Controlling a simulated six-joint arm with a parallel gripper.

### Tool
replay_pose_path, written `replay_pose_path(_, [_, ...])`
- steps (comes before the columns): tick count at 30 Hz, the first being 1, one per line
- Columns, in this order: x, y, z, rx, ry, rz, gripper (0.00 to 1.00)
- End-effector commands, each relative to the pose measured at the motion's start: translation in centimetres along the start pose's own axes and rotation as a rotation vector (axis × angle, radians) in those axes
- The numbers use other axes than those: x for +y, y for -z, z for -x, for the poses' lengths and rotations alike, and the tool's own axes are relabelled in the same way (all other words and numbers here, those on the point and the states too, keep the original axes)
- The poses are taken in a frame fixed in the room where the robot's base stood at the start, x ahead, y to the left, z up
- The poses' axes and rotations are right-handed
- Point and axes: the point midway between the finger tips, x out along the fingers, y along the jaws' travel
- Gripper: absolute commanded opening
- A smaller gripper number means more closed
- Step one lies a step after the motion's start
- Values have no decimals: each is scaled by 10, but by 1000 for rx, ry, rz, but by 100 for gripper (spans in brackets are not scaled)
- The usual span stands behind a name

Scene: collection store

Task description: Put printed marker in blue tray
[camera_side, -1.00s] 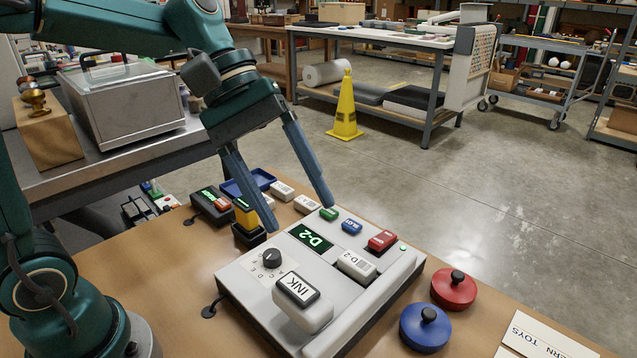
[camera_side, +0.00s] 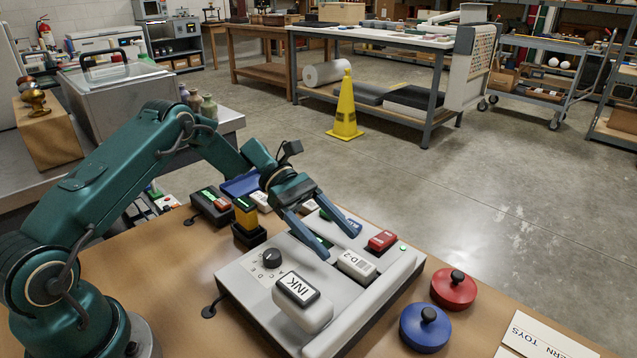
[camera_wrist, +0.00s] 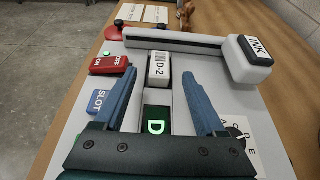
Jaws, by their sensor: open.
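The printed marker (camera_side: 357,264), a small white block reading D-2, sits in the slot of the grey printing machine (camera_side: 245,283). It also shows in the wrist view (camera_wrist: 159,70), straight ahead between the fingertips. My gripper (camera_side: 341,246) is open and empty, low over the machine, its fingers pointing at the marker. In the wrist view the fingertips (camera_wrist: 159,77) lie either side of the marker's near end; I cannot tell whether they touch it. The blue tray (camera_side: 238,187) lies at the back of the table, behind my gripper, partly hidden by my arm.
An INK stamp arm (camera_side: 297,288) stands on the machine near a dial (camera_side: 272,258). Red (camera_side: 454,288) and blue (camera_side: 425,328) knobbed discs are at right.

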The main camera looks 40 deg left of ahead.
Motion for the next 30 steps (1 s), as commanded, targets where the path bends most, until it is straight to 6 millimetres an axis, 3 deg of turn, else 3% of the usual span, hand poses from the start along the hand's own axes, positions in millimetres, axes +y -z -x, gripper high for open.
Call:
replay_pose_path(12, [-1, 0, -45, 2, 1, 0, 72])
replay_pose_path(21, [-1, 0, -48, 2, -1, -1, 72])
replay_pose_path(23, [-1, 0, -48, 2, -1, -1, 53])
replay_pose_path(27, [-1, 0, -48, 2, -1, -1, 0])
replay_pose_path(30, [0, 0, -48, 2, -1, -1, 0])
